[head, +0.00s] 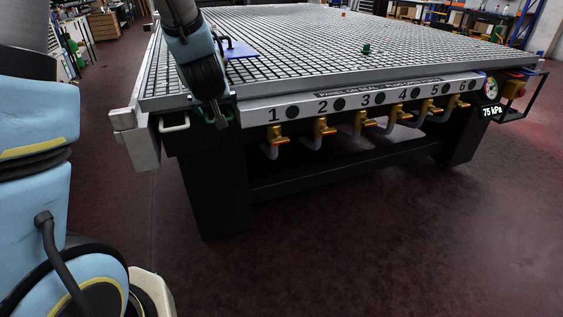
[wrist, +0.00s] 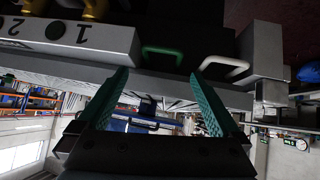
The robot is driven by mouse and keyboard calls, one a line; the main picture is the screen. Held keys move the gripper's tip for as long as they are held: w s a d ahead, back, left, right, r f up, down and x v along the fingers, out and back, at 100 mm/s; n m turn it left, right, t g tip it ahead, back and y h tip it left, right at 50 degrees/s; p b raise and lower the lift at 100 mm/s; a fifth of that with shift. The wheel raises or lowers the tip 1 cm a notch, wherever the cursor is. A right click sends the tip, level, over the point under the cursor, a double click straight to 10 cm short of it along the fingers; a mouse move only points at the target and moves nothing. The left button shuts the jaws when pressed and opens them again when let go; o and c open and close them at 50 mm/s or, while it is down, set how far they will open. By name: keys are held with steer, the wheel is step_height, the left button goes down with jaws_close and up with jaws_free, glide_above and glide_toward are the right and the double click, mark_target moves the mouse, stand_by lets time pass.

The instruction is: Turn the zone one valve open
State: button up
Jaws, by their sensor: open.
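The zone one valve (head: 273,142) is a brass-yellow body with an orange-tipped lever and a grey pipe, under the number 1 on the table's front rail. Part of its yellow body shows at the top left of the wrist view (wrist: 93,8), near the upside-down 1. My gripper (head: 216,116) is left of this valve, apart from it, in front of the table's left front corner. In the wrist view my gripper (wrist: 160,78) has its teal fingers spread with nothing between them. A green handle (wrist: 178,52) lies beyond the fingertips.
A white handle (head: 174,123) is left of my gripper. Several similar valves run right along the rail (head: 375,97). A gauge (head: 491,88) and a 75 kPa display (head: 490,111) are at the right end. A blue panel (head: 240,48) lies on the grid table. The front floor is clear.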

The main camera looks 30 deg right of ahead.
steer(key=d+f+t+b, duration=0.4)
steer(key=d+f+b, duration=0.7)
steer(key=t+b, duration=0.5)
steer(key=b, duration=0.6)
glide_toward(282, 142)
steer(key=shift+y, duration=0.4)
steer(key=w, duration=0.3)
steer(key=w+d+b, duration=0.1)
steer(key=w, duration=0.7)
steer(key=shift+d+r+b, duration=0.15)
steer(key=shift+d+b, duration=0.15)
steer(key=c, duration=1.2)
steer(key=shift+n, duration=0.3)
steer(key=shift+c, duration=0.2)
